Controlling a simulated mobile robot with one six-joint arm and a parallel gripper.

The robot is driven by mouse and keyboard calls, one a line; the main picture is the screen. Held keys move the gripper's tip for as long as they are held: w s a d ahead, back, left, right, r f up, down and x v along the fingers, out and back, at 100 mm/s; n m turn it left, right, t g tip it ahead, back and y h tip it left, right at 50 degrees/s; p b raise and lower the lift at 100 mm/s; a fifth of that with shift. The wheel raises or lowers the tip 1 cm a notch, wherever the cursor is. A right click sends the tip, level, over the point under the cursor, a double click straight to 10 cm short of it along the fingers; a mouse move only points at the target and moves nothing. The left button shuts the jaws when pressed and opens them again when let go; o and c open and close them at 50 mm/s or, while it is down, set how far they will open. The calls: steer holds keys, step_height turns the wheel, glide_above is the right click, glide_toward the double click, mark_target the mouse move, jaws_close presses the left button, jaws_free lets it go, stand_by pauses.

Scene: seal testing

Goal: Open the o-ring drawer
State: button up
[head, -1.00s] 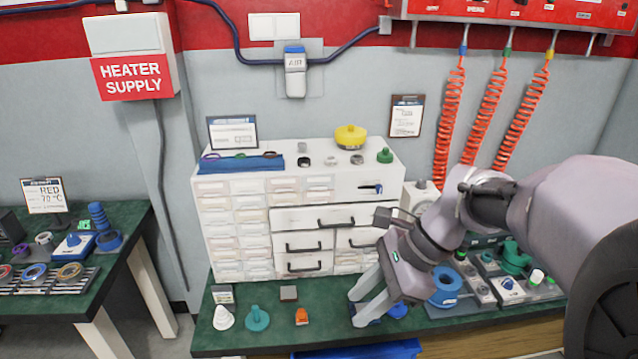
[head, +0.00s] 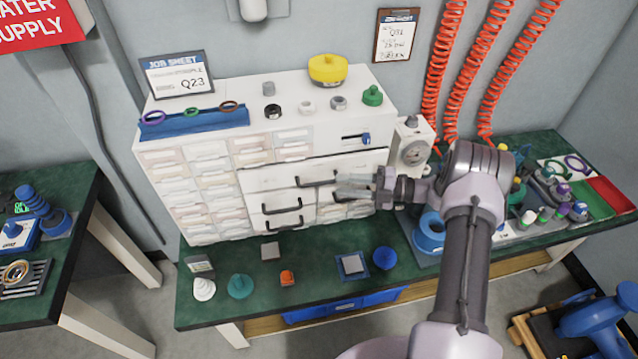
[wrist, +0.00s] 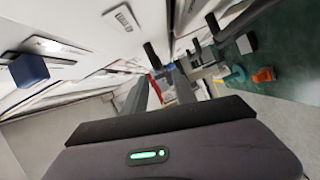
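The white drawer cabinet (head: 216,178) stands on the green bench. It has small pale drawers on the left and larger drawers with dark bar handles. The wide drawer (head: 262,178) has its handle (head: 318,180) in the middle; below it are narrower drawers, with two handles (head: 282,207) at left. I cannot read which one is the o-ring drawer. My gripper (head: 342,188) is in front of the cabinet, fingers pointing left, tips close to the wide drawer's handle. In the wrist view the fingers (wrist: 160,88) are apart with nothing held. Contact with a handle cannot be told.
A blue knob (head: 366,138) sits on the cabinet's upper right, with a gauge box (head: 411,150) beside it. Small parts, including an orange one (head: 287,278) and a blue tray (head: 352,265), lie on the bench front. A yellow container (head: 328,69) stands on top.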

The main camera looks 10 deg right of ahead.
mark_target(326, 183)
steer(key=b+x, duration=0.1)
steer(key=x, duration=0.6)
steer(key=shift+w+a, duration=0.15)
steer(key=shift+a, duration=0.05)
jaws_close()
stand_by(1.0)
